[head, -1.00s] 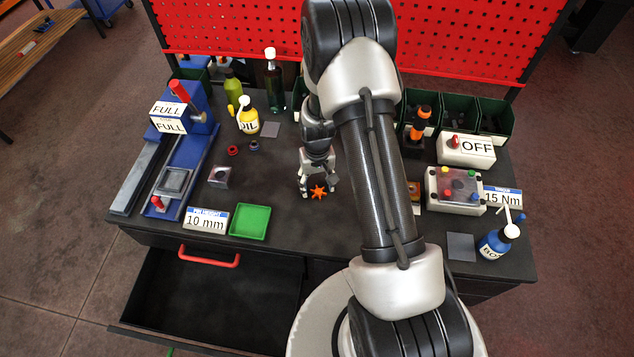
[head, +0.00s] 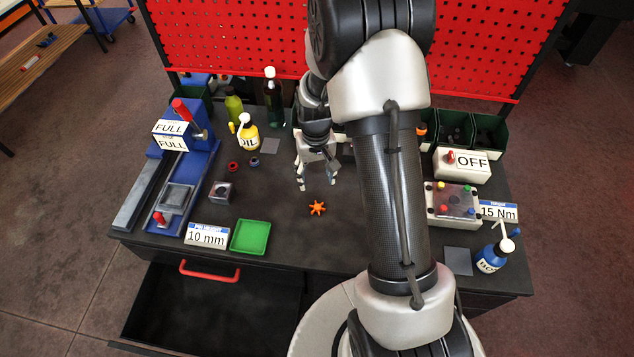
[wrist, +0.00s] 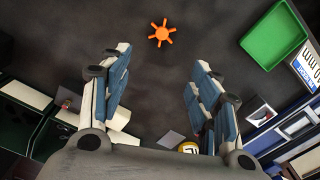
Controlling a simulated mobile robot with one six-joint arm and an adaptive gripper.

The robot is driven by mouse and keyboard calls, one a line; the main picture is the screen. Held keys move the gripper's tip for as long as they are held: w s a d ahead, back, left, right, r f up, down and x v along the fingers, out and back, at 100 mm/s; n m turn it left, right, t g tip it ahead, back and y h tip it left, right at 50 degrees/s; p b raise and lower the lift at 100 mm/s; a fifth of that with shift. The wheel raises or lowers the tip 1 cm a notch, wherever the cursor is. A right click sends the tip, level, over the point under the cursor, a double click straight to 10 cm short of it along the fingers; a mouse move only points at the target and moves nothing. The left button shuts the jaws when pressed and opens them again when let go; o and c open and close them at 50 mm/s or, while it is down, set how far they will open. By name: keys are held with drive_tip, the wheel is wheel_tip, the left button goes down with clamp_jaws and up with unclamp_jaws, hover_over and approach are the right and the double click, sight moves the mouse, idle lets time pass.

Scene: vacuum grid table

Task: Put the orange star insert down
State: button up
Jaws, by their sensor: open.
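The orange star insert (head: 317,208) lies flat on the dark table top, to the right of the green tray. It also shows in the wrist view (wrist: 161,33), beyond the fingertips and apart from them. My gripper (head: 318,186) is open and empty, behind the star in the head view and clear of it. In the wrist view its two fingers (wrist: 158,72) are spread wide with bare table between them.
The green tray (head: 267,237) and a 10 mm sign (head: 206,236) are at the front left. A blue press (head: 190,165) stands at left, and an oil bottle (head: 248,138) at the back. A box with coloured knobs (head: 452,203) is at right. Table around the star is clear.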

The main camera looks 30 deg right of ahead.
drive_tip(key=s+a+r+t, duration=0.1)
drive_tip(key=s+a+r, duration=0.15)
drive_tip(key=r, duration=0.45)
drive_tip(key=s+a+r+n+t, duration=0.1)
drive_tip(key=s+r, duration=0.2)
drive_tip(key=r, duration=0.4)
drive_tip(key=s+a+r, duration=0.2)
drive_tip(key=r, duration=0.4)
drive_tip(key=s+a+r+t, duration=0.1)
drive_tip(key=s+a+r, duration=0.1)
drive_tip(key=s, duration=0.5)
drive_tip(key=s+a+r+n+t, duration=0.1)
drive_tip(key=s+r, duration=0.4)
drive_tip(key=s, duration=0.3)
drive_tip(key=shift+s+a+r+t, duration=0.15)
drive_tip(key=shift+s+a+t, duration=0.05)
drive_tip(key=shift+a+t, duration=0.15)
